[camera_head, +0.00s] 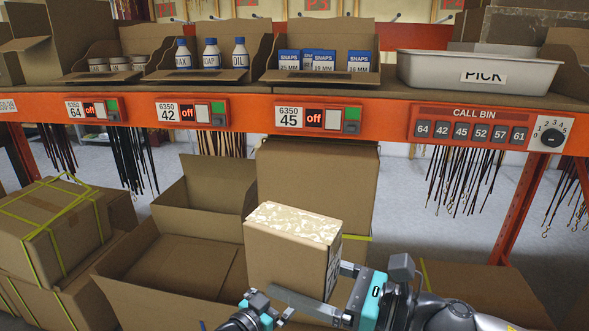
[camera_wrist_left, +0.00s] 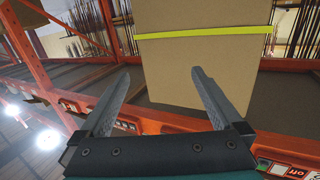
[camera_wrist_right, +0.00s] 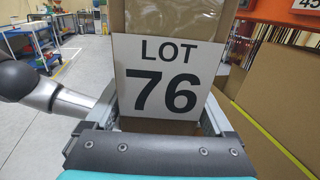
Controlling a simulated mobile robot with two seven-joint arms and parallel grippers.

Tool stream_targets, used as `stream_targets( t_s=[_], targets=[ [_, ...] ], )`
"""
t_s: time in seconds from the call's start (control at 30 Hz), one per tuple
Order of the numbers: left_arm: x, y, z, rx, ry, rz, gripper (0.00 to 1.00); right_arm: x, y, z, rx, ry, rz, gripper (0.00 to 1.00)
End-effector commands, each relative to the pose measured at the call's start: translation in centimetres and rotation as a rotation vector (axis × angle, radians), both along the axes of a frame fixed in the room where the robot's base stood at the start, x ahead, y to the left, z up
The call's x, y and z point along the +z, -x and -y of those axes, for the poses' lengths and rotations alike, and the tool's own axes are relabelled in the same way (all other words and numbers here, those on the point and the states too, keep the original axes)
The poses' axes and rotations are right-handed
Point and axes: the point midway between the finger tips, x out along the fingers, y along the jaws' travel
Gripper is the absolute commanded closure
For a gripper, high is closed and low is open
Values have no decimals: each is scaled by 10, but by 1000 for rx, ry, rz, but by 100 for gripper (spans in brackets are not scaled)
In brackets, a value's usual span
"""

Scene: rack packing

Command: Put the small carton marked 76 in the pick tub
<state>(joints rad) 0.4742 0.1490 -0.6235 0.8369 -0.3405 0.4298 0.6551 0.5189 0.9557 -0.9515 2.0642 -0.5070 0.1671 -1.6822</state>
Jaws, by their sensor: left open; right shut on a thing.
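The small carton (camera_head: 285,262) is brown with a pale patterned top. In the right wrist view a white label on it (camera_wrist_right: 165,75) reads LOT 76. My right gripper (camera_head: 338,288) is shut on it, holding it upright in front of the open cardboard box. The pick tub (camera_head: 430,72), pale with a PICK label, stands on the shelf at the upper right, above and away from the carton. Its inside is mostly hidden. My left gripper (camera_wrist_left: 161,75) is open and empty; in the head view only part of it (camera_head: 262,306) shows at the bottom edge.
The orange shelf edge (camera_head: 385,118) with switch panels runs across the view. Bins with jars, bottles and SNAPS boxes stand left of the tub. Dark cords hang under the shelf. An open box (camera_head: 205,185) and a strapped carton (camera_head: 50,215) are below.

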Motion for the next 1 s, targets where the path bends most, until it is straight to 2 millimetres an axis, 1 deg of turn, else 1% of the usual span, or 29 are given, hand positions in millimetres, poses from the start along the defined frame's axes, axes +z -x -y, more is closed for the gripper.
stream_targets(
  t_s=[0.03, 0.07, 0.1, 0.13, 0.23, 0.27, 0.3, 0.37, 0.4, 0.5, 0.6, 0.73, 0.87, 1.0],
  targets=[
    [32, -10, 12, -50, 18, 60, 0, 1, 0, 0, 1, -1, 3, 95],
    [47, -13, 19, -81, 27, 88, 0, 1, 0, 0, 0, -1, 2, 95],
    [69, -16, 28, -124, 39, 127, 0, 1, 0, 0, 0, -1, 2, 95],
    [86, -18, 35, -160, 48, 157, 0, 1, 0, 0, 0, -1, 2, 95],
    [141, -18, 60, -287, 69, 250, 0, 1, 0, 0, 0, -1, 2, 95],
    [158, -17, 67, -328, 71, 277, 0, 1, 0, 0, 0, -1, 3, 95],
    [178, -13, 76, -384, 73, 310, 0, 1, 0, 0, 0, -1, 3, 95],
    [207, -6, 89, -471, 70, 355, 0, 1, 0, 0, 1, -1, 3, 95],
    [225, 0, 97, -528, 64, 381, 0, 1, 0, 0, 1, -1, 3, 95],
    [264, 18, 115, -674, 35, 436, 0, 1, 0, 0, 1, -1, 3, 95],
    [295, 39, 129, -818, -14, 474, 0, 1, 0, 0, 0, -1, 3, 95],
    [325, 69, 142, -998, -109, 492, 0, 1, 0, 0, 0, -1, 3, 95],
    [343, 98, 147, -1162, -240, 475, 0, 1, 0, 0, 1, -1, 2, 95],
    [351, 126, 146, -1310, -419, 411, 0, 1, 0, 0, 1, -1, 2, 95]
  ],
)
